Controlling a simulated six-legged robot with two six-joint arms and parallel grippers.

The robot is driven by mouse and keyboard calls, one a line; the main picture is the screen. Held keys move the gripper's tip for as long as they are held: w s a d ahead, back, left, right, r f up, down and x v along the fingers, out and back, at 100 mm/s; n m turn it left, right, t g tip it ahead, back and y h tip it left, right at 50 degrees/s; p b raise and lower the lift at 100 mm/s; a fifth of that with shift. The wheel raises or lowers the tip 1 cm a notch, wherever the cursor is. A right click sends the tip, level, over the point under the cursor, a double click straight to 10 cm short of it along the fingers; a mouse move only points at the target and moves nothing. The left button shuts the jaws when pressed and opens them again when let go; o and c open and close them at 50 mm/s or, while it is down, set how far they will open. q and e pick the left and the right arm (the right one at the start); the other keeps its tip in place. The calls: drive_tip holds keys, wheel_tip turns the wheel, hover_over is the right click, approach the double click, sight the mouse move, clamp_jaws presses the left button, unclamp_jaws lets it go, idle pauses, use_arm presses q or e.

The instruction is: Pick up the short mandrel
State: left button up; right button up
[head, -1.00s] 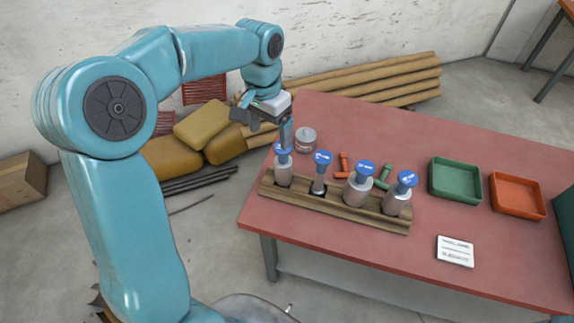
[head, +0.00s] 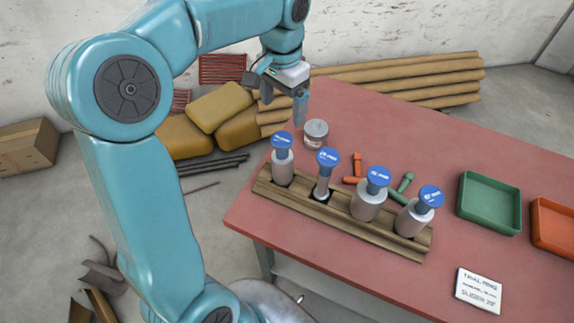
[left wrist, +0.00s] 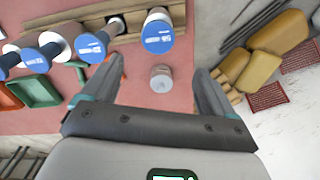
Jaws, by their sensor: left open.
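Several mandrels with blue labelled caps stand in a wooden rack (head: 300,208): the leftmost (head: 283,165), a slim one (head: 323,183), a wide one (head: 368,198) and the rightmost (head: 414,218). I cannot tell for certain which is the short mandrel; the labels are too blurred. My left gripper (head: 284,103) is open and empty, in the air beyond the rack's left end. In the left wrist view its fingers (left wrist: 156,76) stand apart, with a grey tin (left wrist: 161,80) visible between them and the nearest blue cap (left wrist: 158,36) beyond. My right gripper is out of view.
The tin (head: 316,135) sits behind the rack. Orange (head: 356,168) and green (head: 402,187) parts lie close behind it. A green tray (head: 489,203), an orange tray (head: 553,228) and a white card (head: 479,290) are to the right. The red table's back area is clear.

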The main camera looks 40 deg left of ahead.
sight(282, 138)
use_arm(q)
drive_tip(key=f, duration=0.9)
drive_tip(key=shift+s, duration=0.25)
drive_tip(key=shift+s+d+f, duration=0.2)
drive_tip(key=shift+f, duration=0.15)
wheel_tip(282, 138, down, 4)
drive_tip(key=shift+s+f+p, duration=0.1)
drive_tip(key=shift+p, duration=0.25)
drive_tip(key=shift+f, duration=0.4)
drive_tip(key=shift+d, duration=0.1)
drive_tip(key=shift+r, duration=0.1)
clamp_jaws()
drive_tip(key=shift+r, duration=0.1)
